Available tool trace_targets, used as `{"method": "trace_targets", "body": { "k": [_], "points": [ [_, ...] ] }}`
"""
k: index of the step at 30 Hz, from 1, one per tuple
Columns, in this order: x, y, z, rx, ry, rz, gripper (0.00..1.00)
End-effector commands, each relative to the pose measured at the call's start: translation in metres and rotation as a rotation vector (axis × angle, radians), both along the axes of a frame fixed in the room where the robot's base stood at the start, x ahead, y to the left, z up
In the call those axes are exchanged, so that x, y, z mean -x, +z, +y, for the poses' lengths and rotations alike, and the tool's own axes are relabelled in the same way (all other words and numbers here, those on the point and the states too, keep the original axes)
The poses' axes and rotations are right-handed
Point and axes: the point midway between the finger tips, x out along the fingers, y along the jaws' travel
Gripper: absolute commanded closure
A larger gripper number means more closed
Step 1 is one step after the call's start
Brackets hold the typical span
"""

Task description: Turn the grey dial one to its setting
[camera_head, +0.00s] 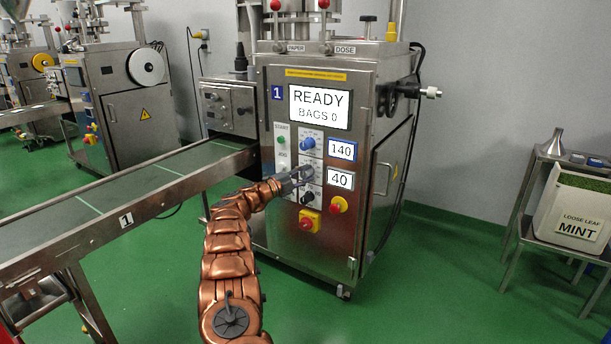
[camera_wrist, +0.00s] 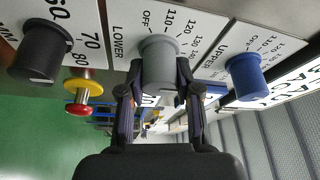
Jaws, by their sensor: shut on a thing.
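The grey dial (camera_wrist: 159,62) sits on the white scale plate marked LOWER, between the two fingers of my gripper (camera_wrist: 160,90). The fingers are shut on its sides. In the head view my gripper (camera_head: 298,176) reaches the front panel of machine 1 and hides most of the grey dial. The blue dial (camera_wrist: 245,76) on the plate marked UPPER is on one side, and it also shows in the head view (camera_head: 307,144). The black dial (camera_wrist: 40,52) is on the other side, and it also shows below my gripper (camera_head: 306,197). The grey dial's pointer is hard to make out.
The screen (camera_head: 320,107) reads READY, BAGS 0. Displays read 140 (camera_head: 342,150) and 40 (camera_head: 340,180). A conveyor (camera_head: 130,185) runs left. A mint bin (camera_head: 575,215) stands right; green floor between is clear.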

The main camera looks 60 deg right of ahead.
Motion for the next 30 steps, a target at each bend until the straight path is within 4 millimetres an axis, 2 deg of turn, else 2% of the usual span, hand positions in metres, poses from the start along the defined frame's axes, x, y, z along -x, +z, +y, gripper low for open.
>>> {"method": "trace_targets", "body": {
  "k": [1,2,9,21,26,30],
  "points": [
    [0.001,0.000,0.000,-0.001,-0.001,0.000,1.00],
    [0.001,0.000,0.000,-0.001,-0.001,0.000,0.65],
    [0.000,0.000,0.000,0.000,-0.001,0.001,0.42],
    [-0.002,0.000,0.005,-0.001,0.000,0.001,0.42],
    [-0.009,-0.003,0.023,-0.003,0.003,0.003,0.42],
    [-0.018,-0.004,0.049,-0.002,0.003,-0.002,0.42]
  ]
}}
